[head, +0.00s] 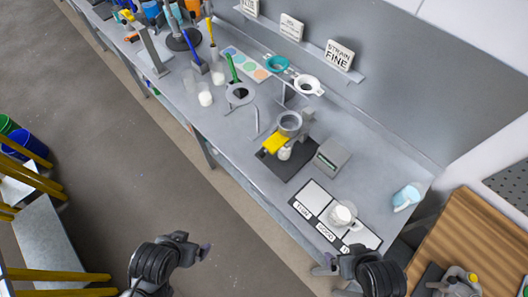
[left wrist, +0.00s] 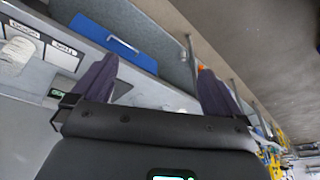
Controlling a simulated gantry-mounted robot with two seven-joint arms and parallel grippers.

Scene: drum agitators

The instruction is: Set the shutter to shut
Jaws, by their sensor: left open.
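A small dispensing station stands on the bench, with a grey hopper (head: 289,121) at its top. A yellow flat piece (head: 275,143), likely the shutter, juts out to the left below the hopper. A white container (head: 285,153) sits under it on a dark mat. I cannot tell from here whether the shutter is open or shut. My left gripper (head: 206,251) is open and empty, off the bench's front edge and well away from the station. Its spread fingers show in the left wrist view (left wrist: 155,82). My right gripper (head: 330,266) is near the front right bench corner; its jaw state is unclear.
A grey box (head: 331,157) stands right of the station. A white jug (head: 342,214) sits on the labelled mat, and a light blue cup (head: 407,197) is near the right end. A ring stand (head: 239,94) and cups are farther left. The floor before the bench is clear.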

